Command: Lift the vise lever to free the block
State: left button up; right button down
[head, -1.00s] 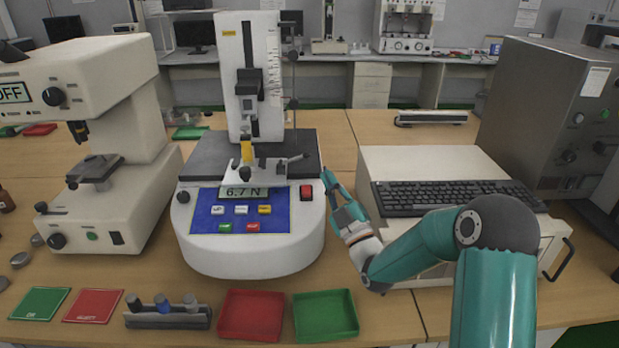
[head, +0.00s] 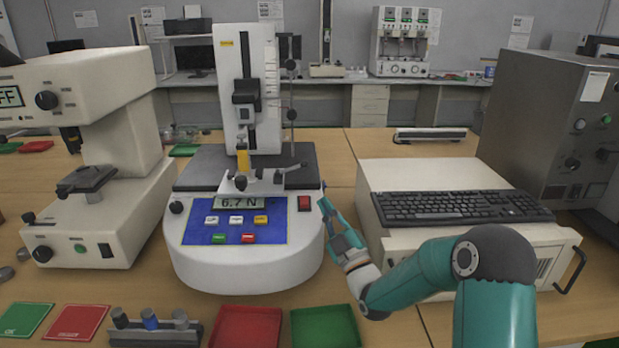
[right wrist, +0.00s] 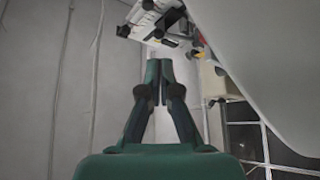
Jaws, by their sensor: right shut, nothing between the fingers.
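A white force tester (head: 245,268) with a blue panel stands left of centre in the head view, its display reading 6.7 N. My right gripper (head: 323,203) is shut and empty beside the tester's right edge, below and right of the lever. Its closed fingers (right wrist: 160,84) show in the right wrist view.
A white hardness tester (head: 100,215) stands at the left. A keyboard (head: 455,205) lies on a beige case at the right. Red (head: 245,312) and green (head: 325,312) trays and a holder (head: 155,333) with several cylinders lie in front.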

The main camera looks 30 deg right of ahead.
aim_at(306, 167)
jog(key=p+x, duration=0.2)
jog(key=x, duration=0.6)
jog(key=shift+w+r, duration=0.3)
jog(key=shift+w, duration=0.25)
jog(key=shift+w+a, duration=0.1)
jog(key=shift+r+n, duration=0.1)
jog(key=shift+n, duration=0.3)
jog(key=shift+r+y, duration=0.15)
jog(key=shift+y, duration=0.25)
